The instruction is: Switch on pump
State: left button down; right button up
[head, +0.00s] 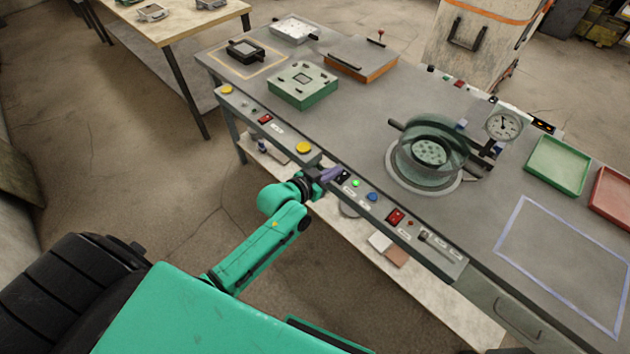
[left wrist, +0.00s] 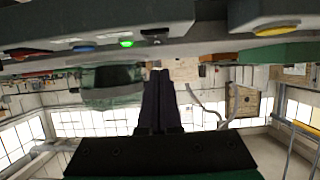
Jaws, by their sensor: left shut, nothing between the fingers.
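The control panel (head: 322,165) runs along the front edge of the grey workbench. A small black switch (head: 343,175) sits on it, left of a lit green lamp (head: 355,183) and a blue button (head: 372,196). My left gripper (head: 330,174) is at the panel's front edge, right beside the black switch; contact cannot be told. In the left wrist view, its dark fingers (left wrist: 158,75) are together with nothing between them, below the black switch (left wrist: 154,33) and the glowing green lamp (left wrist: 126,43). The labels are too small to read, so which control is the pump's is unclear. My right gripper is out of view.
Yellow buttons (head: 303,147) and red switches (head: 395,216) sit along the same panel. A glass vessel (head: 430,146) with a gauge (head: 502,124) stands behind it. A green box (head: 303,86) is at the back left, with green (head: 557,165) and red trays (head: 612,193) at the right.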

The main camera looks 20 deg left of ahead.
pick_arm(q)
jog(key=f+b+v, duration=0.1)
jog(key=b+v, duration=0.1)
jog(key=v, duration=0.8)
jog(key=shift+s+r, duration=0.15)
jog(key=shift+s, duration=0.4)
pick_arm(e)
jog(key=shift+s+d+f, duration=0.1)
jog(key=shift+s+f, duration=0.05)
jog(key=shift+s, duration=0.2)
pick_arm(q)
jog(key=shift+a, duration=0.15)
jog(key=s+a+f+n+g+y, duration=0.1)
jog(key=s+a+f+g, duration=0.15)
jog(key=f, duration=0.55)
jog(key=s+a+f+g+y, duration=0.1)
jog(key=s+a+f+y, duration=0.2)
jog(key=f, duration=0.6)
jog(key=s+a+f+n+g, duration=0.1)
jog(key=s+a+f+g, duration=0.1)
jog(key=s+f, duration=0.45)
jog(key=s+f+g, duration=0.3)
jog(key=s+f, duration=0.5)
jog(key=s, duration=0.2)
jog(key=s+f+g+y, duration=0.1)
jog(key=s+f+g, duration=0.2)
jog(key=s+f, duration=0.5)
jog(key=s, duration=0.2)
jog(key=shift+s, duration=0.3)
